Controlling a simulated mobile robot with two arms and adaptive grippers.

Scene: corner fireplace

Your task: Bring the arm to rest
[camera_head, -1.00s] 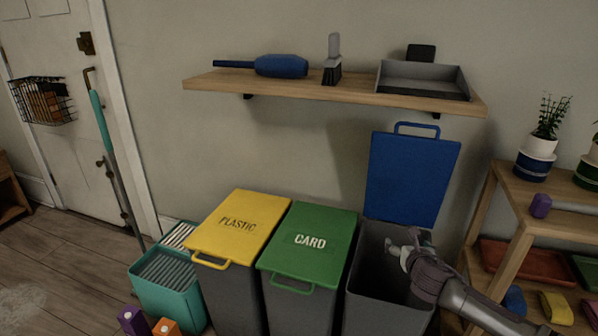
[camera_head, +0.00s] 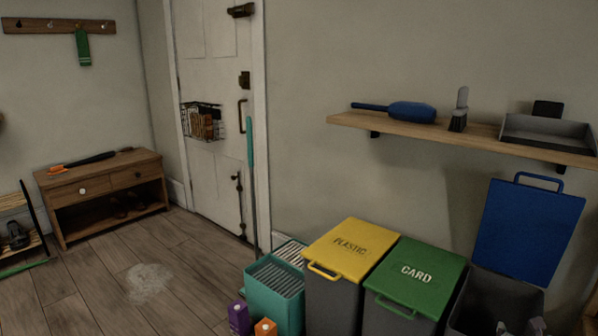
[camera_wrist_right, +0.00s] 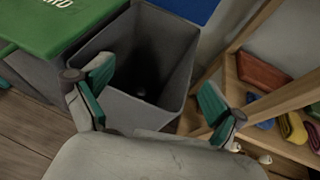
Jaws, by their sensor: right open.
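My right gripper (camera_wrist_right: 153,84) is open in the right wrist view, its two green-padded fingers spread apart with nothing between them. It is over the open grey bin (camera_wrist_right: 178,60), whose dark inside shows between the fingers. A small pale spot shows low inside the bin; I cannot tell what it is. In the head view only a bit of my right gripper (camera_head: 518,328) shows at the bottom edge, by the bin with the raised blue lid (camera_head: 528,230). My left gripper is in neither view.
The yellow plastic bin lid (camera_head: 350,250) and green card bin lid (camera_head: 415,280) are shut. A wooden shelf (camera_head: 450,137) hangs above. A wooden rack (camera_wrist_right: 245,80) stands right of the open bin. A teal crate (camera_head: 275,290) and cartons are left.

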